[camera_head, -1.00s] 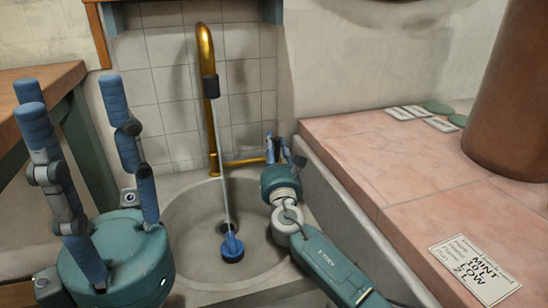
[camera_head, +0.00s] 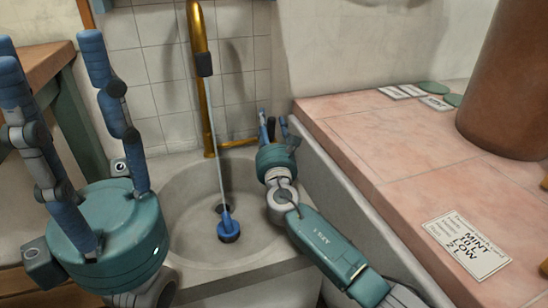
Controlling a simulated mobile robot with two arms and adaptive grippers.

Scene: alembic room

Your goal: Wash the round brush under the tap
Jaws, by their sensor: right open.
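The round brush (camera_head: 229,230), blue with a dark round end, sits in the grey sink basin (camera_head: 180,205) just in front of the drain. The gold tap (camera_head: 197,28) rises behind the basin. A thin pale water stream (camera_head: 213,135) runs from its dark nozzle down to the brush. My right gripper (camera_head: 273,118) is open at the right end of the tap's low horizontal pipe (camera_head: 240,143), behind the brush; whether it touches the pipe is unclear. My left gripper (camera_head: 50,45) is large in the left foreground, fingers up, wide apart and empty.
A wooden-topped table (camera_head: 45,60) stands at the left. The tiled wall closes off the back.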

